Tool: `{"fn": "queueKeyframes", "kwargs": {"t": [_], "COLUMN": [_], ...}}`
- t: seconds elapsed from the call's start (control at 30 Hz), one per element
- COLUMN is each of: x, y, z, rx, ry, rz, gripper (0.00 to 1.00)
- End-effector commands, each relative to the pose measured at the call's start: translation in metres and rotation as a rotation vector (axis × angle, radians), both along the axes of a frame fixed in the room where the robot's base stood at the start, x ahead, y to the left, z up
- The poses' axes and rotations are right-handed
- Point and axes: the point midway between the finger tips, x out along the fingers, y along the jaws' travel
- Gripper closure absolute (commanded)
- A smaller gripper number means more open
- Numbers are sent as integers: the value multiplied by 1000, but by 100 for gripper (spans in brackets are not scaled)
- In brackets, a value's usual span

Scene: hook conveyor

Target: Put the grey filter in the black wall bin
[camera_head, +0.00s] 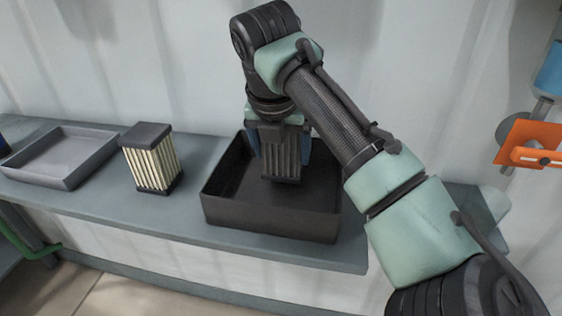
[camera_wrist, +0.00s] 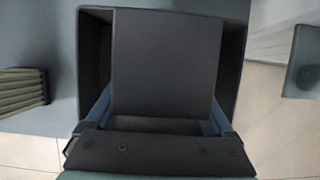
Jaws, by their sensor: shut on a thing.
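The grey filter (camera_head: 281,155) is a dark block with grey pleats. My gripper (camera_head: 280,150) is shut on it, with a blue finger on either side, and holds it upright over and partly within the black bin (camera_head: 268,220). The bin is an open box on the shelf. In the wrist view the filter's flat dark top (camera_wrist: 165,62) fills the middle, with the bin's rim (camera_wrist: 240,40) around it. I cannot tell whether the filter touches the bin's floor.
A cream-pleated filter (camera_head: 151,158) with dark ends stands on the shelf (camera_head: 190,205) left of the bin. It also shows in the wrist view (camera_wrist: 20,92). A shallow grey tray (camera_head: 62,158) lies further left. An orange piece (camera_head: 528,143) hangs at the right.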

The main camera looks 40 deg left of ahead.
Motion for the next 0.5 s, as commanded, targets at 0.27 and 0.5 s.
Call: {"fn": "queueKeyframes", "kwargs": {"t": [0.27, 0.5], "x": [0, 0], "y": [0, 0], "z": [-23, -26], "rx": [1, 0], "ry": [-2, 0], "rz": [-1, -1], "gripper": [76, 11]}}
